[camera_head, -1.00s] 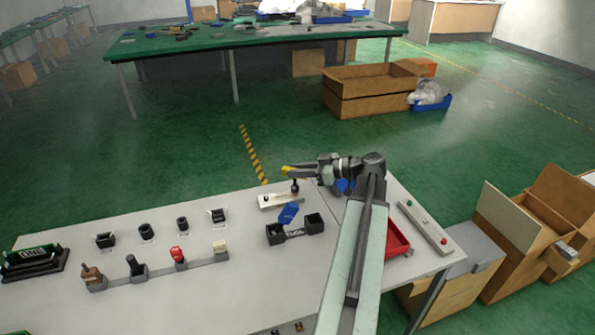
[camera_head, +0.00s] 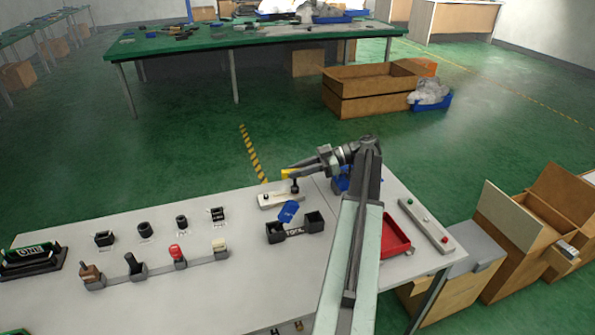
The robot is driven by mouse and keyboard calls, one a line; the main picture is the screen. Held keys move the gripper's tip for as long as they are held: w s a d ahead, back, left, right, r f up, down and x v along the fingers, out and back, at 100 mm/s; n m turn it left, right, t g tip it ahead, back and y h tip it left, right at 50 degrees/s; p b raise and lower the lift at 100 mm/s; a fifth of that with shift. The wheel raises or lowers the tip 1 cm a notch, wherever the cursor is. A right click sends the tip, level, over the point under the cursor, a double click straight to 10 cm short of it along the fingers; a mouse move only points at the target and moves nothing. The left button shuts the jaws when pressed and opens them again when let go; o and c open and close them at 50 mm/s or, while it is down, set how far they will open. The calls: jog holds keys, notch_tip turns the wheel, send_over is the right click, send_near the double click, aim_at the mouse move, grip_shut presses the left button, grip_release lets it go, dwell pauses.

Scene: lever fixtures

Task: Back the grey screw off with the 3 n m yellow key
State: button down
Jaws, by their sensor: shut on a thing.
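My gripper (camera_head: 303,171) is shut on the yellow key (camera_head: 289,173), whose yellow end pokes out to the left of the jaws. The key is above a pale plate (camera_head: 273,201) at the table's far edge. A dark upright post (camera_head: 295,187), seemingly the screw, stands on the plate just under the key and jaws. I cannot tell whether the key is seated on it. The screw's grey colour and the key's marking are too small to make out.
A black tool holder (camera_head: 294,232) with a blue key (camera_head: 288,211) stands just in front. Several knobs and levers are at left. A red tray (camera_head: 395,236) and a strip with coloured buttons (camera_head: 426,226) lie right of my arm. A blue object (camera_head: 343,183) is partly hidden behind my arm.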

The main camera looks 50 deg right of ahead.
jog(key=shift+r+p, duration=0.85)
jog(key=shift+p, duration=0.05)
